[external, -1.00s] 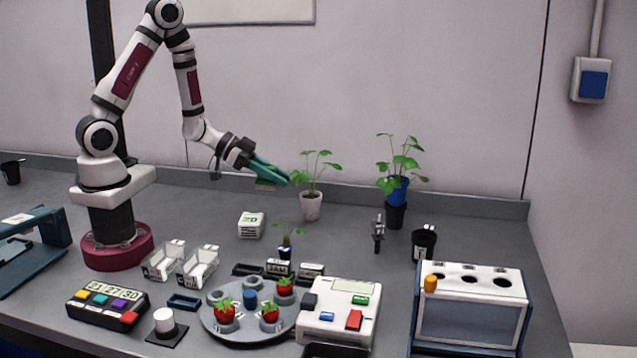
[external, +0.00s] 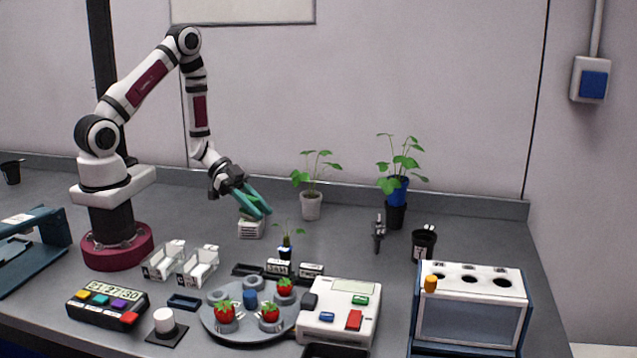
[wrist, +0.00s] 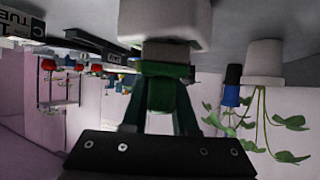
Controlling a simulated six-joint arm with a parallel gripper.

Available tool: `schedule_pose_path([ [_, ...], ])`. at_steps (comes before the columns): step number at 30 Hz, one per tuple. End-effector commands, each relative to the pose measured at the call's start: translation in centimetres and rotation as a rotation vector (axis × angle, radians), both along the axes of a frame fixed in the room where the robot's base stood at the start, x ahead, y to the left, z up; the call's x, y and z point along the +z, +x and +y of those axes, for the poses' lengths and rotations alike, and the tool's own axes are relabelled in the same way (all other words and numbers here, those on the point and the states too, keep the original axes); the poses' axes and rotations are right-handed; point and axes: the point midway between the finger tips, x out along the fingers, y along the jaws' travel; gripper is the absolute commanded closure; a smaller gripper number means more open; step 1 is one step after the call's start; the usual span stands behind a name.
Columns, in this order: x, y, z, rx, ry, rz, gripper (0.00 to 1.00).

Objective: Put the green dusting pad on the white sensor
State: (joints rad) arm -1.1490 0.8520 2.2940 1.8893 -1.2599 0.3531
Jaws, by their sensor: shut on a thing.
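The white sensor (external: 251,229) is a small white box on the bench, left of the potted plants in the external view. In the wrist view the white sensor (wrist: 165,22) fills the top middle, just past the fingertips. My gripper (external: 258,206) is over it, tilted down to the right, its teal fingers partly covering it. My gripper (wrist: 160,112) is shut on the green dusting pad (wrist: 162,72), which lines up with the sensor. I cannot tell whether pad and sensor touch. In the external view the pad is mostly hidden by the fingers.
A white potted plant (external: 311,205) stands right of my gripper. Clear white holders (external: 200,267) and a round berry tray (external: 247,328) stand nearer the camera.

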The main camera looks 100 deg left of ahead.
Motion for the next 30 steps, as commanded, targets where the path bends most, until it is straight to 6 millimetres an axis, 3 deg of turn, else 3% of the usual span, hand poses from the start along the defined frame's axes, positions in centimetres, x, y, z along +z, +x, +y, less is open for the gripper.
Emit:
schedule_pose_path([
  [2, -0.2, 0.0, 0.0, 0.000, -0.001, 0.000, 1.00],
  [3, -0.3, 0.0, 0.0, 0.000, -0.001, 0.000, 0.71],
  [8, -0.3, 0.0, 0.0, 0.000, -0.001, 0.000, 0.43],
  [20, 0.3, -0.3, 0.2, 0.001, 0.000, 0.000, 0.43],
  [30, 4.0, -6.5, 2.9, 0.006, 0.003, -0.002, 0.43],
])
